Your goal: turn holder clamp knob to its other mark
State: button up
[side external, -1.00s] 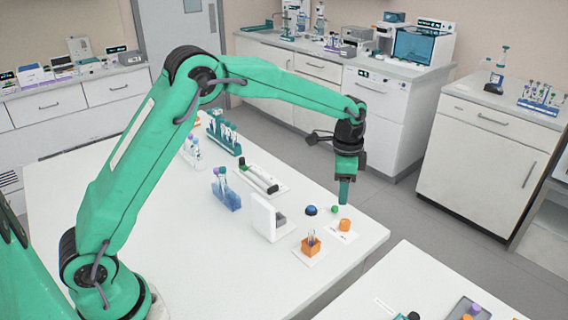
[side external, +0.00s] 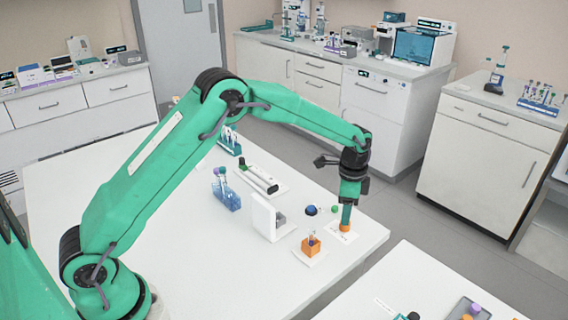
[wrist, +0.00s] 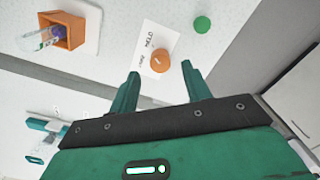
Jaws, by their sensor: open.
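The orange clamp knob (wrist: 162,64) sits on a white card printed with two small words, one seeming to read HOLD. A short pale mark shows on its top; I cannot tell which word it points at. My gripper (wrist: 159,74) is open, its fingertips apart on either side of the knob's near edge in the wrist view. In the side view my gripper (side external: 346,222) points down right over the knob (side external: 344,228), partly hiding it; contact is unclear. The orange holder (side external: 311,247) stands to the left with a tube in it; it also shows in the wrist view (wrist: 68,31).
A green button (wrist: 202,24) and a blue dome (side external: 311,210) lie close to the knob. A white upright stand (side external: 264,217), a blue tube rack (side external: 226,196) and a tray with a tube (side external: 258,180) are farther left. The table edge is close on the right.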

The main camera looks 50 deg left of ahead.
jog(key=shift+f, duration=1.95)
jog(key=c, duration=1)
jog(key=shift+n, duration=0.4)
jog(key=n, duration=0.9)
jog(key=shift+n, duration=0.3)
jog(key=shift+r+n, duration=0.1)
jog(key=shift+n, duration=1.6)
